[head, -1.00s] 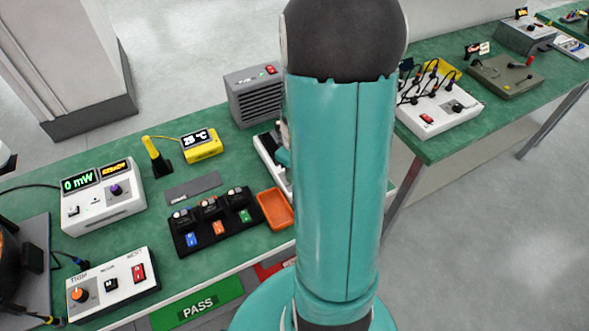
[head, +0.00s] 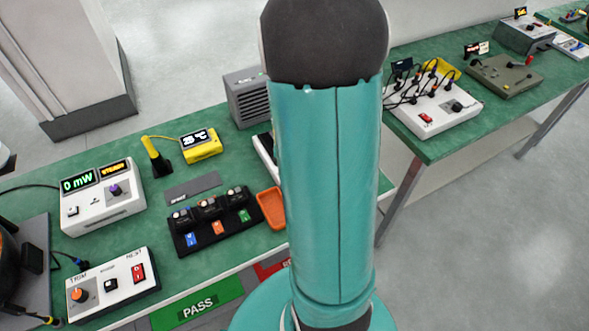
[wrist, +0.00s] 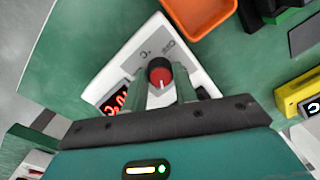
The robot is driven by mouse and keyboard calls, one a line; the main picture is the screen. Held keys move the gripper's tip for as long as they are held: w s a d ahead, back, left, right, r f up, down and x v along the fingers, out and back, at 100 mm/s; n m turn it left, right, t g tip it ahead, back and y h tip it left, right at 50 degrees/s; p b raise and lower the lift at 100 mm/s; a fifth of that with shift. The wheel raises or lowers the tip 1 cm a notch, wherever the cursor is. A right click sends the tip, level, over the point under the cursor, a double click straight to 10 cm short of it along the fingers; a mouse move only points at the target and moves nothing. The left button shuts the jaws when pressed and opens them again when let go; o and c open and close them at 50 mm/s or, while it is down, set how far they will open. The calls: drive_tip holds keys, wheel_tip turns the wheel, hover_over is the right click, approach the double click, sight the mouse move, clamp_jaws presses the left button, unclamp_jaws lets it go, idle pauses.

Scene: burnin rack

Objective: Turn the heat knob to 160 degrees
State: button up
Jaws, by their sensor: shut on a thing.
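The heat knob (wrist: 160,72), round and dark with a red face and a pale pointer line, sits on a white box (wrist: 188,45) in the wrist view. The fingers of my gripper (wrist: 161,80) close on it from both sides. A red-lit display (wrist: 116,100) is on the box left of the knob, partly hidden by a finger; I cannot read its full value. In the head view my arm hides most of the white box, and the knob and gripper are out of sight.
An orange tray (head: 270,208) lies beside the white box. A black holder (head: 188,240) with several small units, a yellow meter (head: 202,148) and a grey vented box (head: 246,98) stand close by. A trim box (head: 113,285) sits at the table's near left.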

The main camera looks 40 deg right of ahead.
drive_tip(key=shift+m, duration=0.7)
drive_tip(key=o, duration=1)
drive_tip(key=r, duration=1.3)
drive_tip(key=shift+s+d+r, duration=0.2)
drive_tip(key=shift+s+r, duration=0.1)
drive_tip(key=shift+r, duration=0.1)
